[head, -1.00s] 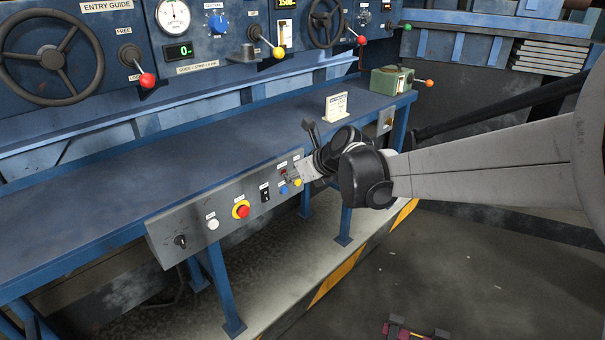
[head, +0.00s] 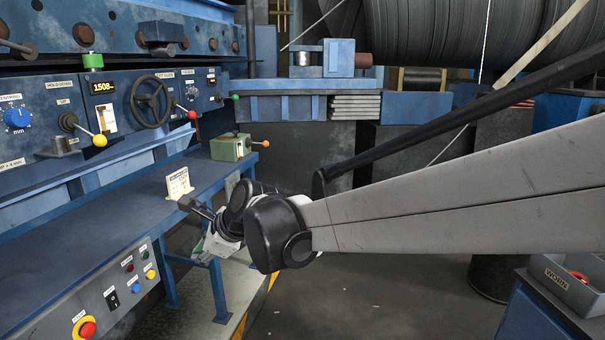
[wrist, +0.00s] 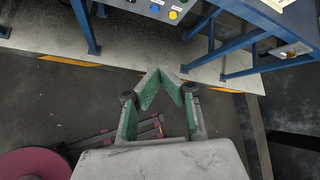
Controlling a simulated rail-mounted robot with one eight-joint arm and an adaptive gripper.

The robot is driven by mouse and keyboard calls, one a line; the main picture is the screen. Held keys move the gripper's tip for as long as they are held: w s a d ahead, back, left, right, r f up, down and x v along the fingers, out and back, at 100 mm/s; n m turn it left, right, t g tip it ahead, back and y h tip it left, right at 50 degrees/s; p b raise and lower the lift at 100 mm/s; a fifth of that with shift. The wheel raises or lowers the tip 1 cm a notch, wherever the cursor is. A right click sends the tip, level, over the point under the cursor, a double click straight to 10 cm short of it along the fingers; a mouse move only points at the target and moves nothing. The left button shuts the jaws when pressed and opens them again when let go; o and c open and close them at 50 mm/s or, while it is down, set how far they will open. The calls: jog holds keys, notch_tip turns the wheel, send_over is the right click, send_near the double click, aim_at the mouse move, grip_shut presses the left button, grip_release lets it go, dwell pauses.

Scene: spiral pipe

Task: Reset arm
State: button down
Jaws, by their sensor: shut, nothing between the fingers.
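My gripper (wrist: 160,76) is shut and empty in the wrist view, its green-padded fingers meeting at the tips. It hangs over the floor beside the blue workbench (head: 85,228). In the head view my arm reaches in from the right, its dark wrist joint in front of the bench's right end. The gripper is mostly hidden behind the wrist there, so its fingers are not clear.
A grey button panel (head: 105,290) fronts the bench. A cream card (head: 178,184) and a green box with an orange knob (head: 231,147) stand on the bench. A WORN bin (head: 570,285) is at lower right. A dark red disc (wrist: 35,164) shows at lower left in the wrist view.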

jog(key=s+d+r+n+t+h, duration=0.15)
jog(key=s+d+n, duration=0.25)
jog(key=d, duration=0.9)
jog(key=s+d+r+n+t+h, duration=0.15)
jog(key=s+d+n, duration=0.25)
jog(key=d, duration=0.8)
jog(key=s+d+f+n+h, duration=0.2)
jog(key=s+d, duration=0.4)
jog(key=d, duration=0.3)
jog(key=s+d+f+n+h, duration=0.3)
jog(key=s+d+n, duration=0.3)
jog(key=d, duration=0.3)
jog(key=shift+s+f, duration=0.4)
jog(key=shift+s, duration=0.35)
jog(key=c, duration=2.4)
grip_release()
jog(key=shift+c, duration=0.2)
